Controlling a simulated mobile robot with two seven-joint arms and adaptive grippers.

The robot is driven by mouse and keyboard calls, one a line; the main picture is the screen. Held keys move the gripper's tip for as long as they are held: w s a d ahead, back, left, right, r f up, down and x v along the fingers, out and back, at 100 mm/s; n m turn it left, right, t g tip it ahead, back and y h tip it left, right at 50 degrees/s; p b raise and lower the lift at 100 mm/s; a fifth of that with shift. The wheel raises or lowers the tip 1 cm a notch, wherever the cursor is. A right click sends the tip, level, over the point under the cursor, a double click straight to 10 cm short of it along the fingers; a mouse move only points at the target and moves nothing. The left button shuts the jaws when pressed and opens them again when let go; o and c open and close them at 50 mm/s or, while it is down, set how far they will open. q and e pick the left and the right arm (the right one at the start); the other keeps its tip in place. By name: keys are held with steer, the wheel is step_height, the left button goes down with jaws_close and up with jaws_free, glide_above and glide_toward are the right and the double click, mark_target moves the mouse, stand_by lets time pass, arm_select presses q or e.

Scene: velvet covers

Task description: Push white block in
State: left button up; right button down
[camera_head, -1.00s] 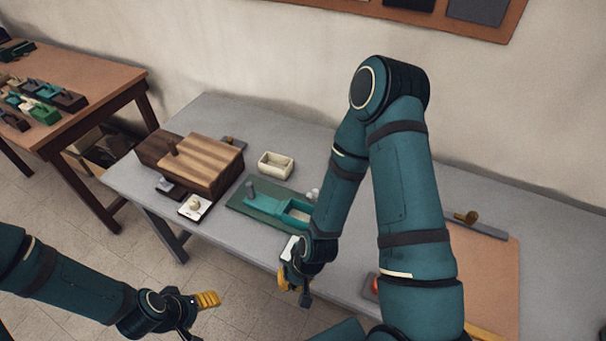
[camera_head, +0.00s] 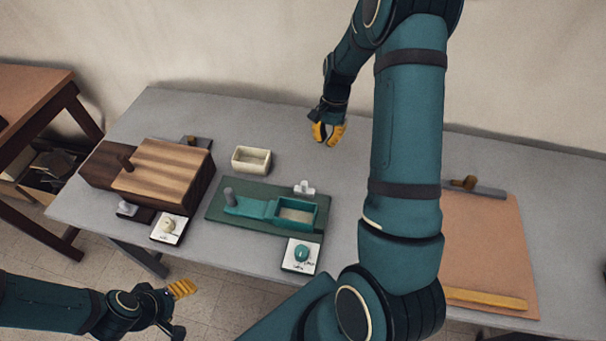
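A small white block (camera_head: 304,188) with an upright stub stands at the back edge of the green board (camera_head: 225,212), behind the teal open-topped box (camera_head: 296,212). Another small pale block (camera_head: 126,207) sits by the front of the striped wooden box (camera_head: 165,170); I cannot tell which one the task means. My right gripper (camera_head: 328,132), with yellow fingertips, is behind and right of the green board, apart from both blocks. Its fingertips look parted, with nothing between them. My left gripper (camera_head: 178,303) is off the table's front edge at lower left; its opening is unclear.
A cream tray (camera_head: 251,160) stands behind the green board. White cards bear a cream knob (camera_head: 167,227) and a teal knob (camera_head: 301,253) at the front. A tan board (camera_head: 485,240) lies at right beyond my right arm. Grey table (camera_head: 230,115) behind the tray is clear.

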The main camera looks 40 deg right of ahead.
mark_target(304, 189)
steer(key=x, duration=0.3)
steer(key=b+x, duration=0.1)
steer(key=x, duration=0.7)
steer(key=shift+w+d+f+b, duration=0.1)
steer(key=shift+w+b, duration=0.2)
steer(key=shift+b, duration=0.05)
steer(key=a, duration=0.1)
steer(key=s+a, duration=0.1)
steer(key=a, duration=0.1)
arm_select(q)
step_height(304, 189, down, 2)
steer(key=shift+f, duration=0.2)
arm_select(e)
steer(key=shift+s+a, duration=0.2)
steer(key=shift+a, duration=0.15)
